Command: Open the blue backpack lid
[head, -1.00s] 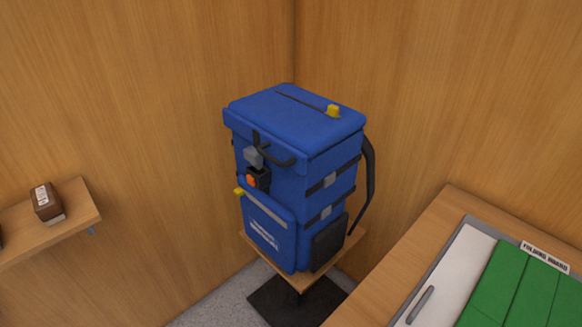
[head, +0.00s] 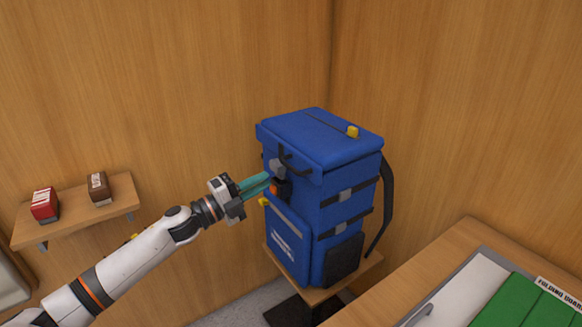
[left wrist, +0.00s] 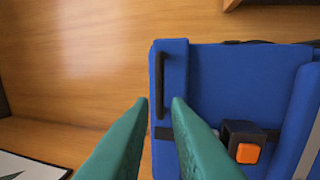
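The blue backpack (head: 335,195) stands upright in the corner on a small wooden stand (head: 345,280). Its lid (head: 310,135) is shut. A dark handle (head: 296,166) is on the lid's front edge; it also shows in the left wrist view (left wrist: 160,85). Below it is a black buckle with an orange button (head: 274,189), seen also in the left wrist view (left wrist: 246,153). My left gripper (head: 268,182) is at the backpack's front beside the buckle. Contact cannot be told. My right gripper is out of view.
A wall shelf (head: 75,215) at the left holds a red box (head: 44,204) and a brown box (head: 98,187). A wooden counter (head: 440,255) with green folded goods (head: 515,305) is at the front right. Wooden walls close in behind the backpack.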

